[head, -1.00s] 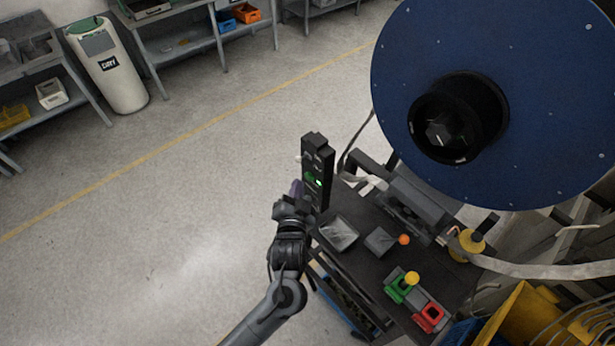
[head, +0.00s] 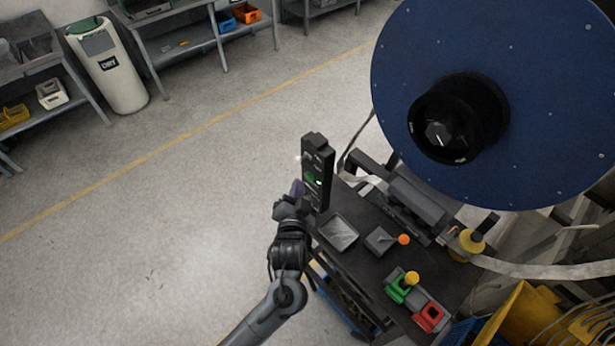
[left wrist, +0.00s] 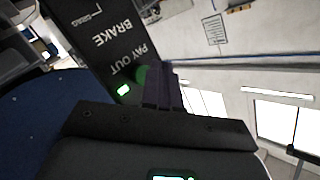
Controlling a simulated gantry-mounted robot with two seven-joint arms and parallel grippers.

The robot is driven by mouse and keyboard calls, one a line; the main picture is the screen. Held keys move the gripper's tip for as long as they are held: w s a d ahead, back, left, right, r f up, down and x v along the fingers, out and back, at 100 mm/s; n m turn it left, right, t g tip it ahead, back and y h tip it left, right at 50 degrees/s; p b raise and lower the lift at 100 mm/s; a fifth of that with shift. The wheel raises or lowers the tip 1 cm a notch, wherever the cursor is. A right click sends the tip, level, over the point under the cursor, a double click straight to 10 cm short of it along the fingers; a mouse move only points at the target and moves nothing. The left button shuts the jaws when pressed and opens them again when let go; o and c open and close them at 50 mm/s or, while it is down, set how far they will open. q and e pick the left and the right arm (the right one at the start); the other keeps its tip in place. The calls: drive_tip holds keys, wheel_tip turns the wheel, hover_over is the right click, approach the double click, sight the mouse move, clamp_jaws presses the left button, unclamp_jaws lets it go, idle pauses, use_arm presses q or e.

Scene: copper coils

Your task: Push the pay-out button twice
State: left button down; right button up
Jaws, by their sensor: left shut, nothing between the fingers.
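The black control box (head: 318,150) stands upright at the left end of the dark bench. It has a green pay-out button (head: 309,177) and a small lit green lamp (head: 319,183). In the left wrist view the "PAY OUT" and "BRAKE" labels show on the box, with the green button (left wrist: 141,74) partly hidden behind my fingers. My left gripper (head: 298,188) is shut and empty, its dark purple fingertips (left wrist: 160,76) right at the button. I cannot tell whether they touch it. My right gripper is not in view.
A large blue reel (head: 540,90) stands behind the bench (head: 365,217). The bench holds a grey tray (head: 339,233), an orange-knobbed lever (head: 403,239), and green (head: 396,290) and red (head: 429,317) controls. Open floor lies left of the box.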

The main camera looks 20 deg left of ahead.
use_arm(q)
drive_tip(key=shift+w, duration=0.15)
drive_tip(key=shift+w+d, duration=0.2)
idle(0.6)
drive_tip(key=shift+w+d, duration=0.3)
drive_tip(key=shift+w, duration=0.1)
idle(0.3)
drive_tip(key=shift+s+p, duration=0.1)
drive_tip(key=shift+p, duration=0.25)
drive_tip(key=shift+s+a+p, duration=0.55)
drive_tip(key=shift+s+p, duration=0.1)
